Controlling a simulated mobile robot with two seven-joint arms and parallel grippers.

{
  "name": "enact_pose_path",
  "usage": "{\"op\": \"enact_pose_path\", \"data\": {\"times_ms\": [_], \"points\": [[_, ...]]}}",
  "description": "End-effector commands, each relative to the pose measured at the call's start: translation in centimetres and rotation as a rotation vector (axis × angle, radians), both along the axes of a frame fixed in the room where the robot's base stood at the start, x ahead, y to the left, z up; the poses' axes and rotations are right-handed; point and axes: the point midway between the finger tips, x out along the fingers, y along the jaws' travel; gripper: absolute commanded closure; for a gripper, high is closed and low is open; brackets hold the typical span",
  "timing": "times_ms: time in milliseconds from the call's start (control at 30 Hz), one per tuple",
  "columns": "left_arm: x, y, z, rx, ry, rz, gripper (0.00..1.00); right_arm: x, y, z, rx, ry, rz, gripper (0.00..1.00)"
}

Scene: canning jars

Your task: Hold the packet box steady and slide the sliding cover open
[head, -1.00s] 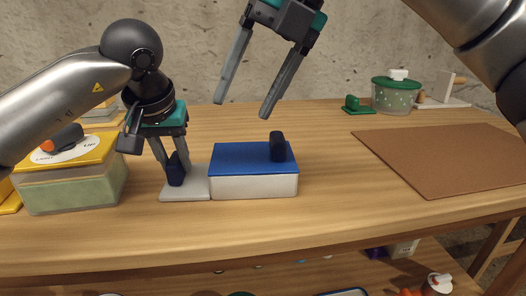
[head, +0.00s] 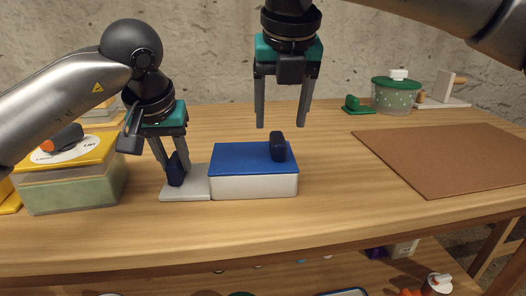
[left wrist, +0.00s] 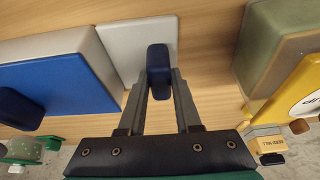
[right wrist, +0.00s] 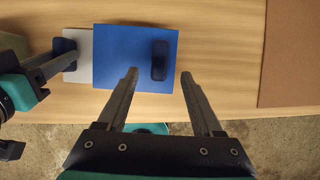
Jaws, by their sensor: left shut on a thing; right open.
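The packet box (head: 254,187) is white and sits on the table with its blue sliding cover (head: 238,158) lying over the top. A dark knob (head: 278,147) stands up near the cover's right end. A light grey plate (head: 200,184) extends from the box's left side and carries a dark blue post (head: 176,170). My left gripper (left wrist: 159,85) is shut on that post. My right gripper (head: 281,127) is open and empty, pointing down above and behind the knob. In the right wrist view the knob (right wrist: 159,60) lies beyond the open fingertips, roughly between them.
A green tub with a yellow lid (head: 72,181) stands left of my left gripper. A brown mat (head: 445,160) covers the table's right side. A green pot (head: 394,97) stands at the back right. The table's front edge is close to the box.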

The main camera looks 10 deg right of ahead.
Motion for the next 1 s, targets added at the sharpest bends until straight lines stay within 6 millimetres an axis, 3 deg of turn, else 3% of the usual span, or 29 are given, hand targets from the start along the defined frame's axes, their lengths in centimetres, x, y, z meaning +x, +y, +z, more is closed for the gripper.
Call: {"op": "enact_pose_path", "data": {"times_ms": [200, 400, 867, 1000], "points": [[0.0, 0.0, 0.0, 0.000, -0.001, 0.000, 1.00, 1.2, -0.2, -3.1, 0.001, 0.003, -0.001, 0.32], [0.0, 0.0, 0.0, 0.000, -0.001, 0.000, 1.00, 2.0, -0.2, -4.9, 0.001, 0.002, -0.001, 0.32], [0.0, 0.0, 0.0, 0.000, -0.001, 0.000, 1.00, 2.3, -0.2, -5.7, 0.001, 0.001, 0.000, 0.32], [0.0, 0.0, 0.0, 0.000, -0.001, 0.000, 1.00, 2.3, -0.2, -5.7, 0.001, 0.001, 0.000, 0.48]]}}
